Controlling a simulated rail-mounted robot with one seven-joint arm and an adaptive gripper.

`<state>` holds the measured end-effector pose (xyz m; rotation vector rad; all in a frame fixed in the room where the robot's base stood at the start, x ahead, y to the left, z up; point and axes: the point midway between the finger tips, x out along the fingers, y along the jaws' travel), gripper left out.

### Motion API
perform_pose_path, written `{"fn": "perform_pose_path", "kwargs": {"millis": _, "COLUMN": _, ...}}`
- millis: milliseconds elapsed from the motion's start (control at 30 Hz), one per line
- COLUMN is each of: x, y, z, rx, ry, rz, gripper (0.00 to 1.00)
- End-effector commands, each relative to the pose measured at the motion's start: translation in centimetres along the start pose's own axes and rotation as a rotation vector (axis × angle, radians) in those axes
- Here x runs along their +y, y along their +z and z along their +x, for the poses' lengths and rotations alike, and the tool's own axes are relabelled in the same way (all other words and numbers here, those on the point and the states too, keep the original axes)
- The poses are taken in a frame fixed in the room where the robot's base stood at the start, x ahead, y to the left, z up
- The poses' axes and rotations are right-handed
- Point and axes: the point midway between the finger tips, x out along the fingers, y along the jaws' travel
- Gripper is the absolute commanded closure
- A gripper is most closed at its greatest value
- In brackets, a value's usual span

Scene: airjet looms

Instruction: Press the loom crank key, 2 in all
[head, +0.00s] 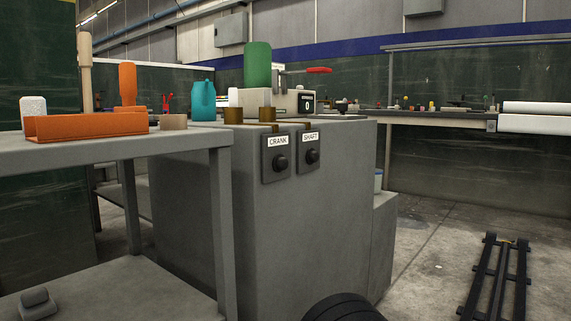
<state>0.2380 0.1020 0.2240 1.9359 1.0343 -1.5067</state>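The crank key (281,162) is a round black knob on a dark plate labelled CRANK, on the front face of the grey cabinet (301,227). The shaft key (312,156) is a similar black knob on a plate labelled SHAFT, just to its right. A small counter box (305,104) on top of the cabinet reads 0. A lever with a red grip (319,70) stands above it. My gripper is not in view, and nothing is seen touching either key.
A teal jug (204,100) and green cylinder (257,66) stand near the cabinet top. A black rail (498,282) lies on the open floor at right.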

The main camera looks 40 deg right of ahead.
Motion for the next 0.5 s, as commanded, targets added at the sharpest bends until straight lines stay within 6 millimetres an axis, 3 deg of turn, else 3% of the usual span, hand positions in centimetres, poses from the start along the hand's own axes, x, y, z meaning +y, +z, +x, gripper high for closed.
{"fn": "perform_pose_path", "kwargs": {"millis": 267, "x": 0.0, "y": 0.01, "z": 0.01, "rx": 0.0, "ry": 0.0, "rz": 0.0, "gripper": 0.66}}
{"fn": "perform_pose_path", "kwargs": {"millis": 500, "x": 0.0, "y": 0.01, "z": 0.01, "rx": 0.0, "ry": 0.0, "rz": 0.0, "gripper": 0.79}}
